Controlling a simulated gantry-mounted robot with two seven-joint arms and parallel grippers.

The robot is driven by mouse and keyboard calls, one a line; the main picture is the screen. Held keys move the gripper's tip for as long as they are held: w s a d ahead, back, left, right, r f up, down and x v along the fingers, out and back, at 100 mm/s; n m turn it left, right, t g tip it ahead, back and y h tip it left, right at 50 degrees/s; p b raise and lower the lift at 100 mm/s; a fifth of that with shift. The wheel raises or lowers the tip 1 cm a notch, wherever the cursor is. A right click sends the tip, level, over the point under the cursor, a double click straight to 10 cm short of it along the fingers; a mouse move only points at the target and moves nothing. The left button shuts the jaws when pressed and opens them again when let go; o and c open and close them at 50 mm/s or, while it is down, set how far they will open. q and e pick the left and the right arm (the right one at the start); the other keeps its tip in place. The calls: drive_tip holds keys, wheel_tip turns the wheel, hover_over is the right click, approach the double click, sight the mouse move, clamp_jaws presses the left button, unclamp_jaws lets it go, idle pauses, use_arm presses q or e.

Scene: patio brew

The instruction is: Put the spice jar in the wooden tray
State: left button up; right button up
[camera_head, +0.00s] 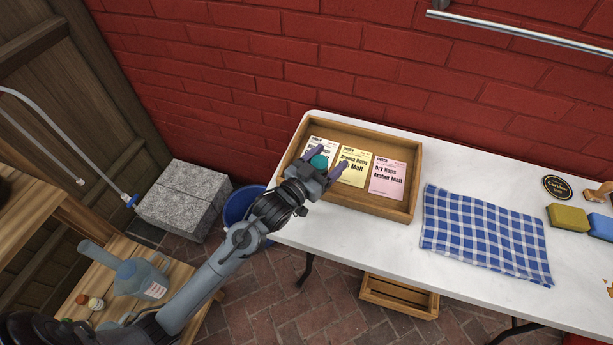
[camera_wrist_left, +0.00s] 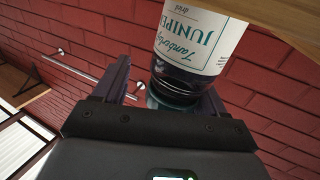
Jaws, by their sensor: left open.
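The wooden tray (camera_head: 414,184) stands at the left end of the white table and holds three paper packets. The spice jar's teal lid (camera_head: 319,161) shows over the left part of the tray, between my left gripper's (camera_head: 327,148) spread purple fingers. In the left wrist view the jar (camera_wrist_left: 195,40) has a white label reading "Juniper". Its neck and lid end lies between the open fingers, apparently with a gap on the left side. In the head view the gripper hides most of the jar, so I cannot tell whether it touches the tray floor. My right gripper is out of view.
A blue checked cloth (camera_head: 485,235) lies right of the tray. Sponges (camera_head: 568,218) and a round black coaster (camera_head: 556,186) lie farther right. A red brick wall (camera_head: 400,70) rises behind the table. A blue bucket (camera_head: 240,205) and a wooden crate (camera_head: 398,296) are below.

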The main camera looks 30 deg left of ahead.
use_arm(q)
drive_tip(key=s+a+p, duration=0.1)
drive_tip(key=s+p, duration=0.1)
drive_tip(key=s, duration=0.8)
drive_tip(key=shift+s+a, duration=0.25)
drive_tip(key=s+d+f+g+y+p, duration=0.1)
drive_tip(key=s+f+g+p, duration=0.2)
drive_tip(key=s+g, duration=0.55)
drive_tip(key=s+d+f+g+y+p, duration=0.1)
drive_tip(key=s+f+g+p, duration=0.4)
drive_tip(key=s, duration=0.7)
wheel_tip(320, 180, up, 40)
drive_tip(key=p, duration=3.7)
drive_tip(key=shift+r+g, duration=0.25)
drive_tip(key=shift+g, duration=0.1)
drive_tip(key=shift+d, duration=0.1)
